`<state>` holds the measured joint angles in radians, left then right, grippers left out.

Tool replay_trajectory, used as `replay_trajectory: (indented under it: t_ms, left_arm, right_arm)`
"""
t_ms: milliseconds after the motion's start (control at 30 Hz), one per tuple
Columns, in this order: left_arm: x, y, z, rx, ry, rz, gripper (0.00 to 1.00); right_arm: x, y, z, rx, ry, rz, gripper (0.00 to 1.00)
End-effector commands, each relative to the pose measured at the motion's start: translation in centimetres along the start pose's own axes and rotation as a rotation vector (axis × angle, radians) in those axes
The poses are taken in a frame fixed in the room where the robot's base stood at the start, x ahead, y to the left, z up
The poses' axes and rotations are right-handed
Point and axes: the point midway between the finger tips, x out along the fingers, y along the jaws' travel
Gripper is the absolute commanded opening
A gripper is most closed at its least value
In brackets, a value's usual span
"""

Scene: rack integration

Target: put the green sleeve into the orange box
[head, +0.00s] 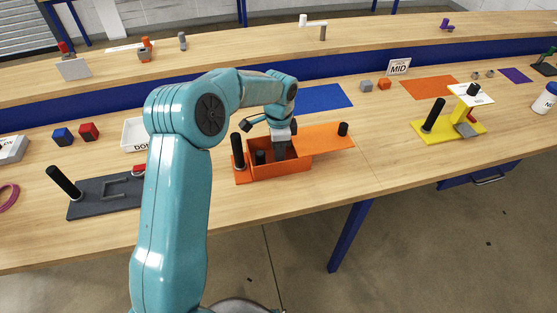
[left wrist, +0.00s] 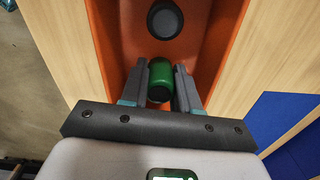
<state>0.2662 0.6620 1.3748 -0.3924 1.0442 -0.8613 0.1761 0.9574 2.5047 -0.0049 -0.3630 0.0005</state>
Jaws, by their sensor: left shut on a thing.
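The orange box (head: 290,167) stands on the near table, open on top, with a flat orange panel (head: 322,139) to its right. My left gripper (head: 281,150) reaches down into the box from above. In the left wrist view the green sleeve (left wrist: 161,80) is between the fingers, which are shut on it. The box's orange wall (left wrist: 228,50) shows around the fingers there. A dark round peg (left wrist: 165,20) is inside the box, just beyond the sleeve. The sleeve is hidden in the head view, and I cannot tell whether it touches the box floor. My right gripper is not in view.
A black post (head: 238,150) stands at the box's left end and a black knob (head: 343,129) on the panel. A grey fixture (head: 105,197) lies left, a yellow fixture (head: 445,130) right. A blue mat (head: 325,97) lies behind. The table front right of the box is clear.

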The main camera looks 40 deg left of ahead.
Motion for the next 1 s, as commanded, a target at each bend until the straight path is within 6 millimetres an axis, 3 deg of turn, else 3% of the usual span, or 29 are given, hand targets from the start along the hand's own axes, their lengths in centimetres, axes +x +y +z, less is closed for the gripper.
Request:
replay_trajectory:
  t_ms: [200,933,967,1000]
  left_arm:
    - [1.3,0.1,-0.2,0.002,0.000,-0.001,0.01]
    - [2.0,0.2,-0.3,0.001,0.000,0.000,0.01]
    - [2.0,0.2,-0.3,0.001,0.000,0.000,0.34]
    - [1.9,0.2,-0.3,0.001,0.000,0.000,0.47]
  right_arm:
    - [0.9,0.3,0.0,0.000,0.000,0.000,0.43]
    - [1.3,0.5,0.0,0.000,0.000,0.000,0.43]
    - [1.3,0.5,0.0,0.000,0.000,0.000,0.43]
    - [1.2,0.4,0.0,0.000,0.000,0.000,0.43]
